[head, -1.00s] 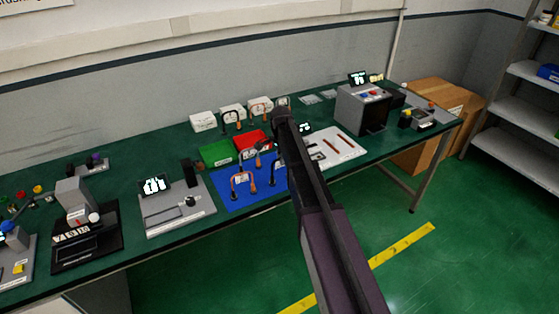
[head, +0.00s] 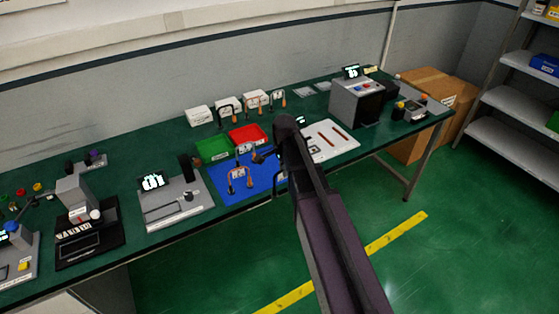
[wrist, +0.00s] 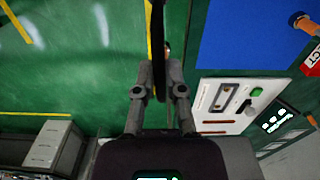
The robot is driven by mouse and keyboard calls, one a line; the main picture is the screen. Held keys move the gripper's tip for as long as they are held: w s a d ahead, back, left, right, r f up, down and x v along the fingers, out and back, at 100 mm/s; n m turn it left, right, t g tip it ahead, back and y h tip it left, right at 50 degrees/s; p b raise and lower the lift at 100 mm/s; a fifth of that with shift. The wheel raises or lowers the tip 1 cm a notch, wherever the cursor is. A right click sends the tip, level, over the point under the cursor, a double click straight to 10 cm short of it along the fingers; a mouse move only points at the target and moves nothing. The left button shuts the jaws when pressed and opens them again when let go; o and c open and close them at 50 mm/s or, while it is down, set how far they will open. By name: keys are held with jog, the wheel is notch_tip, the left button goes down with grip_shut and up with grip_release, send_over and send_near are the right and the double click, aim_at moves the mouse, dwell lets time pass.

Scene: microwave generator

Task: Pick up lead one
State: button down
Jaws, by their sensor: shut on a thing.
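My gripper (wrist: 160,85) is shut on a thin black lead (wrist: 158,45) that shows edge-on between the fingers in the wrist view. A small orange-brown end shows just beside it. In the head view my arm hides most of the gripper, above the right part of the blue mat (head: 222,194). Another lead, an arch with orange and black ends (head: 231,180), stands on the mat left of my arm. The number on the held lead cannot be read.
A green tray (head: 213,149) and a red tray (head: 247,134) stand behind the mat. White boxes with more leads stand farther back. A white board (head: 340,147) and a grey instrument (head: 356,102) are to the right. Green floor lies clear in front of the table.

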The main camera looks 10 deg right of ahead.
jog(key=shift+s+r, duration=0.1)
jog(key=shift+s, duration=1.1)
jog(key=shift+w+d, duration=0.1)
dwell(0.4)
